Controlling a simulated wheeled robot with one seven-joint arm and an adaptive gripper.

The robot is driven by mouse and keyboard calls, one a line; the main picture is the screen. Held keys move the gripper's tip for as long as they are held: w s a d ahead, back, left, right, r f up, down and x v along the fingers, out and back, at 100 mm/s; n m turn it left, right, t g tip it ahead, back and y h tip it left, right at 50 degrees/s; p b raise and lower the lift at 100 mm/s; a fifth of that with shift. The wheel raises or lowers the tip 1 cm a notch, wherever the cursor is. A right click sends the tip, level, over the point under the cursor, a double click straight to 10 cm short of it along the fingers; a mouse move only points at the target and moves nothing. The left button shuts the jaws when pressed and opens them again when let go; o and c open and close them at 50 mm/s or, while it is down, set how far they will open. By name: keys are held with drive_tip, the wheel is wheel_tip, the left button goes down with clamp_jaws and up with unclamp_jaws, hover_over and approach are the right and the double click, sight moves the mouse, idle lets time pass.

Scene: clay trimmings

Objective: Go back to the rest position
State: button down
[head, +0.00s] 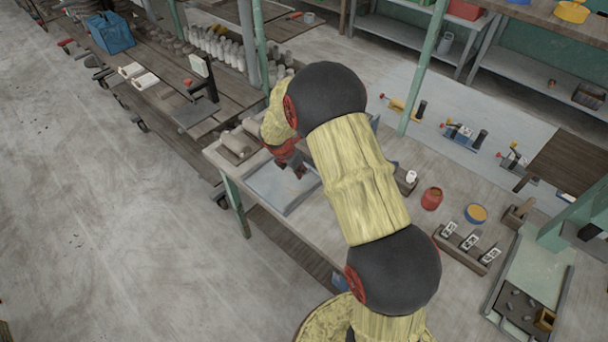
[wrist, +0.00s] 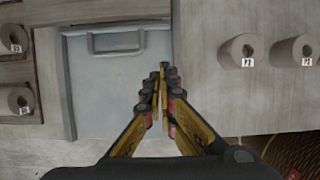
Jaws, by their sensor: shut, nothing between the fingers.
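My gripper (head: 297,170) is at the end of my arm, above the table's left part, close over a grey tray (head: 273,185). In the wrist view my gripper (wrist: 161,88) has its fingers together, with nothing held between them. The tray (wrist: 115,75) lies below and to the left of the fingers in that view and looks empty. My arm hides part of the table in the head view.
The worktable (head: 330,240) carries a red pot (head: 432,198), an orange-topped pot (head: 476,213) and a rack (head: 468,247). A shelf with a blue bag (head: 110,33) is at the back left. The floor (head: 90,220) at left is clear.

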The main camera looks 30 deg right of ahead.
drive_tip(key=shift+v, duration=1.15)
